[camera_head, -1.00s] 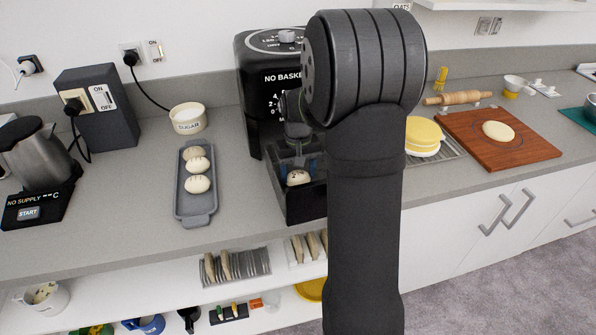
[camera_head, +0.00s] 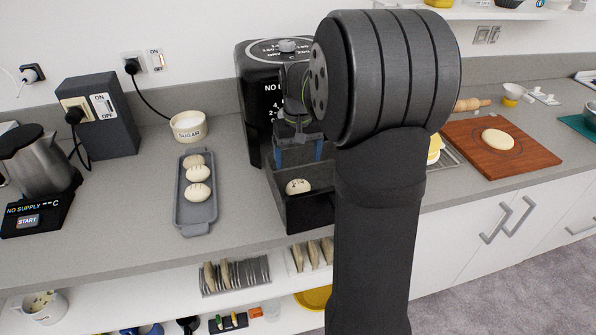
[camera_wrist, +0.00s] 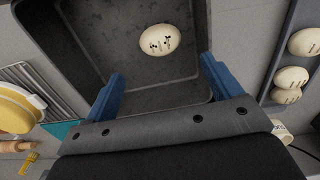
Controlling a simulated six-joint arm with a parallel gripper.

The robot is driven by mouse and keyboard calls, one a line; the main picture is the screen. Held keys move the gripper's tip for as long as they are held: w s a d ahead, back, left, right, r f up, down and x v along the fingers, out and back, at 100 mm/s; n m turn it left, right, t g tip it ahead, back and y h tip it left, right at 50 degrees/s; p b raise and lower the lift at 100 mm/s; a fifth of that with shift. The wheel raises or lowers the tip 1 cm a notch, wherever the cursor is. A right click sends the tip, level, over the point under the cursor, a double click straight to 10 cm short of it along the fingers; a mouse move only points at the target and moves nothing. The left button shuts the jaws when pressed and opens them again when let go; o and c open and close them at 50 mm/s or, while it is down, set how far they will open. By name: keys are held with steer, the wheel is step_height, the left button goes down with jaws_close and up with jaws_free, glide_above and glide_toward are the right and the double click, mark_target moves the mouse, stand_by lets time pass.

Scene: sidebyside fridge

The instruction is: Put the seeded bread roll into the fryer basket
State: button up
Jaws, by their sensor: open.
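The seeded bread roll (camera_head: 298,186), pale with dark seeds on top, lies inside the dark fryer basket (camera_head: 312,212). In the wrist view the roll (camera_wrist: 159,40) rests on the floor of the basket (camera_wrist: 100,40), apart from the walls I can see. My gripper (camera_head: 298,158) is above the basket with its blue fingers apart and nothing between them. In the wrist view the open fingers (camera_wrist: 163,88) frame the near part of the basket, with the roll beyond their tips. My arm hides the right part of the fryer (camera_head: 262,90).
A grey tray (camera_head: 184,218) with several pale rolls stands left of the basket. A kettle (camera_head: 40,165) stands at the far left. A wooden board (camera_head: 530,158) with dough lies at the right.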

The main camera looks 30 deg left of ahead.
mark_target(298, 182)
steer(key=shift+r, duration=1.7)
steer(key=shift+f, duration=0.1)
step_height(298, 182, down, 12)
steer(key=shift+f, duration=0.25)
steer(key=shift+r, duration=2.15)
